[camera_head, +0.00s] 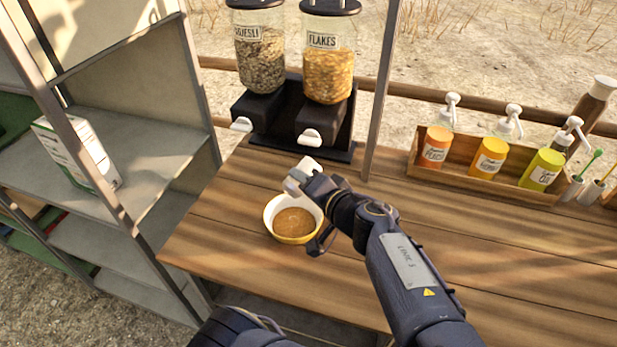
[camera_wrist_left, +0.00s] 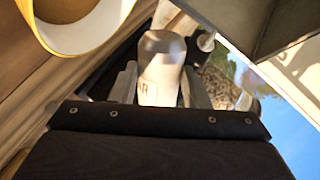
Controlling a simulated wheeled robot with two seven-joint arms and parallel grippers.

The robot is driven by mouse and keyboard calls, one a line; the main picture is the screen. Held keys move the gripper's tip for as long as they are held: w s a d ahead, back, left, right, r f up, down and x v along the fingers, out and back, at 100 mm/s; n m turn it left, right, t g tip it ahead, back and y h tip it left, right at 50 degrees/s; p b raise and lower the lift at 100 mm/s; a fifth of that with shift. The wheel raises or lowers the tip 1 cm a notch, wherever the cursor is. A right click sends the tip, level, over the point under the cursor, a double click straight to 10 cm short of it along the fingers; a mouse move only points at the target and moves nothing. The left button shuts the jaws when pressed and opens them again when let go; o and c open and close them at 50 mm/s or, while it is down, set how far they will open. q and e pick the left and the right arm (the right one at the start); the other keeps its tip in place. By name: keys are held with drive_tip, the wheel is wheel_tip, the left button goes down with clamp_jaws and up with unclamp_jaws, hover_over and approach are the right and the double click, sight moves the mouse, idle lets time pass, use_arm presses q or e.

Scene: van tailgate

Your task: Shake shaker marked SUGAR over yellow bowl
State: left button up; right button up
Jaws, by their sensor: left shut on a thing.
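The yellow bowl (camera_head: 296,240) sits on the wooden counter in the head view, with brown contents inside. Its rim also shows at the upper left of the left wrist view (camera_wrist_left: 88,46). My left gripper (camera_head: 303,181) is shut on a pale shaker (camera_head: 296,176), which is tilted just above the bowl's far edge. In the left wrist view the shaker (camera_wrist_left: 162,65) stands between the two fingers. Only the end of its label shows, reading like "AR"; the rest is hidden. My right gripper is in neither view.
Two cereal dispensers, one marked FLAKES (camera_head: 328,75), stand behind the bowl. A wooden rack (camera_head: 478,180) of pump bottles is at the right. A metal post (camera_head: 382,90) rises between them. Grey shelves (camera_head: 150,150) stand at the left. The counter's right front (camera_head: 520,270) is clear.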

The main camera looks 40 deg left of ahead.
use_arm(q)
drive_tip(key=w+d+r+m+y+p, duration=0.1)
drive_tip(key=w+r+m+y+p, duration=0.1)
drive_tip(key=m+p, duration=0.6)
drive_tip(key=w+d+r+m+y+p, duration=0.1)
drive_tip(key=m+p, duration=0.6)
drive_tip(key=m, duration=0.7)
wheel_tip(320, 180, up, 3)
drive_tip(key=w+y, duration=0.1)
drive_tip(key=w, duration=0.1)
drive_tip(key=shift+w+d+f+m+p, duration=0.15)
drive_tip(key=shift+w+d+m+p, duration=0.15)
drive_tip(key=shift+w+p, duration=0.1)
drive_tip(key=shift+f, duration=0.1)
